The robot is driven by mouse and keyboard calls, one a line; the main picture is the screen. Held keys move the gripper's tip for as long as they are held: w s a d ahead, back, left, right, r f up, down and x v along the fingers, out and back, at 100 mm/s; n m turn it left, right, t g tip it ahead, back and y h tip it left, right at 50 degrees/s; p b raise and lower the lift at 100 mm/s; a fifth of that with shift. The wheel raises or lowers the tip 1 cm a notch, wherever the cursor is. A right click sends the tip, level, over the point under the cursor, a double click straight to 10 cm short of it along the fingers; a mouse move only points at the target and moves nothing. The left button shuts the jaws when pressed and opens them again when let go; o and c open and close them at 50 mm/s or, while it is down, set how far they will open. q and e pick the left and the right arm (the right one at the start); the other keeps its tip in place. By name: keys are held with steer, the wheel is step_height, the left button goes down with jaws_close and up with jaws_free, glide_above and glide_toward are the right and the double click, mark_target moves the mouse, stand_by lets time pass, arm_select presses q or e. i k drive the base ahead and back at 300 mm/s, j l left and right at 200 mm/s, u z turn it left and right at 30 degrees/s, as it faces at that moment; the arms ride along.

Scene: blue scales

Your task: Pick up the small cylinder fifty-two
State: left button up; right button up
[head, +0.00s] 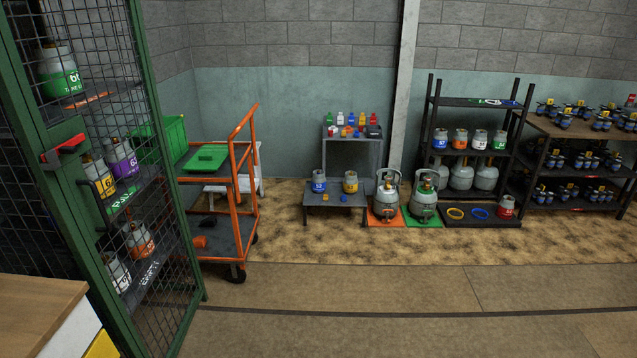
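Several small gas cylinders with coloured number bands are in view, but I cannot make out the number fifty-two on any of them. On the low grey step stand a blue-banded cylinder (319,182) and a yellow-banded cylinder (350,182). On the dark rack (472,103) stand a blue-banded one (440,139), an orange-banded one (460,139), a red-banded one (480,140) and a green-banded one (499,140). A red-banded cylinder (506,207) is on the rack's bottom tray. Neither of my grippers is in view.
A green mesh cage (172,215) at left holds more cylinders, such as a purple-banded one (121,158). An orange trolley (245,200) stands beside it. Two large cylinders (387,195) (424,197) stand on mats before the rack. A wooden counter (38,300) is near left. The foreground floor (400,285) is clear.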

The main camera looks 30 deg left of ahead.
mark_target(318, 182)
steer(key=i+j+u, duration=0.25)
steer(key=i, duration=0.3)
steer(key=i+u, duration=0.35)
steer(key=i, duration=2.1)
